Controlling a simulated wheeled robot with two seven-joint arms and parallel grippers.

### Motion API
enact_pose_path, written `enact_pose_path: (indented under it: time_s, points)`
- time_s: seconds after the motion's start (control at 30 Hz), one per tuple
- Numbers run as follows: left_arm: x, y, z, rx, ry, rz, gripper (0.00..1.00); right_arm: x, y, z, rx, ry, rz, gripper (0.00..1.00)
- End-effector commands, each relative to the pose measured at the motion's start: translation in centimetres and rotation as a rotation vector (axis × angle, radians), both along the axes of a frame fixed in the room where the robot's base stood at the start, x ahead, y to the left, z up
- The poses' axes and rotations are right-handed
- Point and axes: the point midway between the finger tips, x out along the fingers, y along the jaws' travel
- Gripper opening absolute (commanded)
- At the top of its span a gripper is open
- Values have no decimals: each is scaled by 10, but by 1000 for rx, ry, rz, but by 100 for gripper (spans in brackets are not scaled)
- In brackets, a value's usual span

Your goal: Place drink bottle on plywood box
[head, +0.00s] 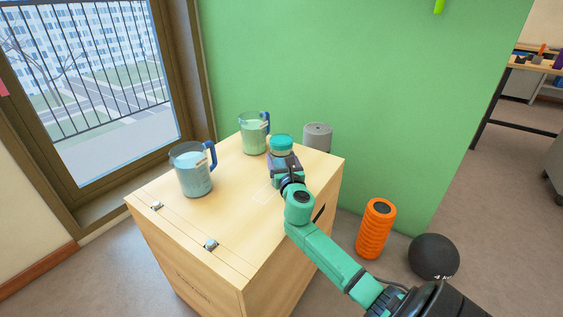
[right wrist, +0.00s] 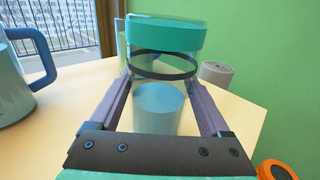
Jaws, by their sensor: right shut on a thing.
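The drink bottle is clear with a teal lid (head: 281,142) and pale blue liquid. It also shows upright in the right wrist view (right wrist: 158,108), between the two fingers. My right gripper (head: 284,166) is shut on the bottle, and it also shows in the right wrist view (right wrist: 162,105). The bottle is over the right part of the plywood box (head: 235,178). The gripper hides the bottle's base, so I cannot tell whether it touches the top. My left gripper is not in view.
Two clear jugs with blue handles stand on the box, one at the left (head: 194,176) and one at the back (head: 252,134). A grey roll (head: 317,135) stands behind the box. An orange roller (head: 376,230) and a black ball (head: 433,256) are on the floor at right.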

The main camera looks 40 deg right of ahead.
Motion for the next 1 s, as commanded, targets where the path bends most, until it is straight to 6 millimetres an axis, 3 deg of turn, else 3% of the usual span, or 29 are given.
enact_pose_path:
  time_s: [0.2, 0.23, 0.27, 0.57, 0.67, 1.0]
  points:
    - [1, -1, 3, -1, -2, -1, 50, 0, 0, -1, -2, -1, 0, 0]
    - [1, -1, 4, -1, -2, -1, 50, 0, 0, -1, -1, 0, 0, 92]
    - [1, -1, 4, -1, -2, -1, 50, 0, 0, -1, -1, 0, 0, 100]
    - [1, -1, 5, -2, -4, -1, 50, 0, 0, 2, 0, 0, 0, 100]
    - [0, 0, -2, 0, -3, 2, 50, -9, 5, 1, -1, 3, 2, 100]
    - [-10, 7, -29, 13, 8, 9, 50, -79, 42, 1, 1, 4, 1, 100]
